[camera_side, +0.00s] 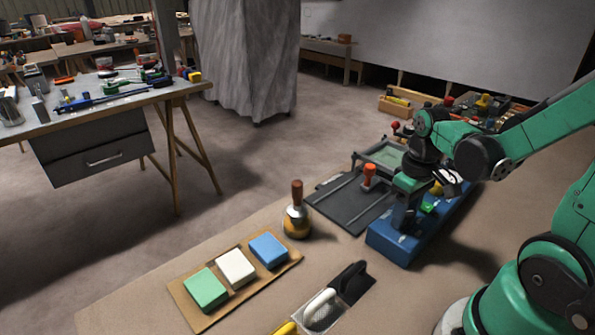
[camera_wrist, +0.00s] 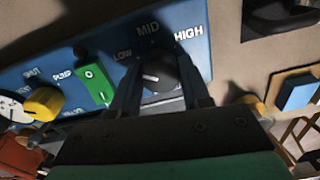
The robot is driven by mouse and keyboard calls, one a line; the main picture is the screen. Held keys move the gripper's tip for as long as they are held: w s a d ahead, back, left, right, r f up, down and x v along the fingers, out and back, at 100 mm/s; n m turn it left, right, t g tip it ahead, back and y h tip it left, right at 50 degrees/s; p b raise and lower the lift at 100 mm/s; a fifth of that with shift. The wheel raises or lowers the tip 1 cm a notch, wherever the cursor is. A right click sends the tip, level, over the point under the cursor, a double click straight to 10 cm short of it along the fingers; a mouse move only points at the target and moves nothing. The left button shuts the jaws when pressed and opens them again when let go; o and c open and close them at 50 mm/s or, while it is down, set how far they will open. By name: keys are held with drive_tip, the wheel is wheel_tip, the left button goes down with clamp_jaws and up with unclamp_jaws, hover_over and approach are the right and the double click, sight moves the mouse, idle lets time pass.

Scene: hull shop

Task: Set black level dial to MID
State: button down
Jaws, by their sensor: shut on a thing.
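The black dial (camera_wrist: 158,76) sits on a blue panel (camera_wrist: 215,20) with white LOW, MID and HIGH lettering arced above it in the wrist view. A short white mark shows on the left part of the dial, towards the LOW side; its exact aim is hard to tell. My gripper (camera_wrist: 161,70) is shut on the dial, one finger at its left and one at its right. In the side view my gripper (camera_side: 403,218) is down at the near end of the blue box (camera_side: 392,246), where the dial is hidden.
A green rocker switch (camera_wrist: 95,85) and a yellow knob (camera_wrist: 44,103) are left of the dial. A bottle-shaped tool with a wooden handle (camera_side: 297,212), a dark tray (camera_side: 345,205) and a red-topped handle (camera_side: 369,174) stand nearby. Coloured blocks lie on a board (camera_side: 205,318).

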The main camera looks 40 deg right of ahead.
drive_tip(key=m, duration=0.5)
drive_tip(key=shift+m, duration=0.3)
drive_tip(key=m, duration=0.5)
drive_tip(key=shift+m, duration=0.3)
drive_tip(key=shift+c, duration=2.1)
unclamp_jaws()
drive_tip(key=shift+r, duration=2.8)
